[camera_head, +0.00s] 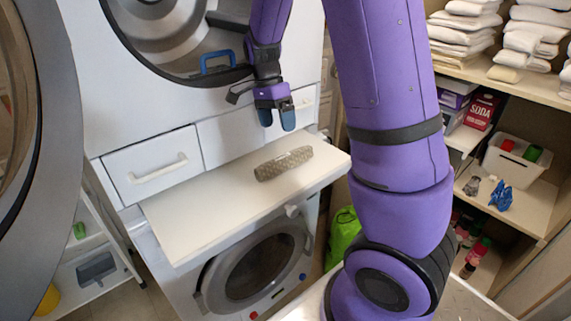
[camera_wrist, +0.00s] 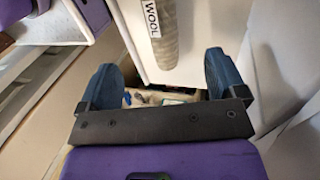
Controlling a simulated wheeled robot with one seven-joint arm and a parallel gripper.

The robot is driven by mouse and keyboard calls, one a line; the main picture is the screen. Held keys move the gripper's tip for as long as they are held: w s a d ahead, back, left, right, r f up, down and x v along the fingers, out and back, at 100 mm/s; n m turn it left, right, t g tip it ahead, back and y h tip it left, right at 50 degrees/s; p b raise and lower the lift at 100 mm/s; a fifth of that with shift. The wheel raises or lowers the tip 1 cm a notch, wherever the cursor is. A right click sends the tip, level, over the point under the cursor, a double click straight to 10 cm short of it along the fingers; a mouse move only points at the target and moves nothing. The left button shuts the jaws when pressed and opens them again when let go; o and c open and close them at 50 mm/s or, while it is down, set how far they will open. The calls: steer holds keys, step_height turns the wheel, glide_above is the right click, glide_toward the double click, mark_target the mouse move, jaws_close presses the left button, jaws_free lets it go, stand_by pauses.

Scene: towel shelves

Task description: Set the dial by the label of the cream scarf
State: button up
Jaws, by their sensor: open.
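The rolled cream scarf (camera_head: 283,163), knitted and greyish beige, lies on the white pull-out shelf (camera_head: 215,210) between the two machines. In the wrist view, part of the scarf (camera_wrist: 153,50) shows with a white label (camera_wrist: 152,17) reading "WOOL". My gripper (camera_head: 278,118) is open and empty, above and behind the scarf near the drawer fronts. Its blue fingers also show in the wrist view (camera_wrist: 161,82), spread apart with nothing between them.
An upper machine with an open round door (camera_head: 45,160) stands at the left, with a blue-handled item (camera_head: 217,61) in its opening. A drawer (camera_head: 153,165) is below it. Shelves with folded towels (camera_head: 463,40) and a white bin (camera_head: 517,162) stand at the right.

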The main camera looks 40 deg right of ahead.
mark_target(284, 155)
steer(key=x, duration=1.1)
steer(key=c, duration=1.2)
steer(key=shift+o, duration=0.2)
steer(key=shift+w+r, duration=0.1)
steer(key=shift+r, duration=0.05)
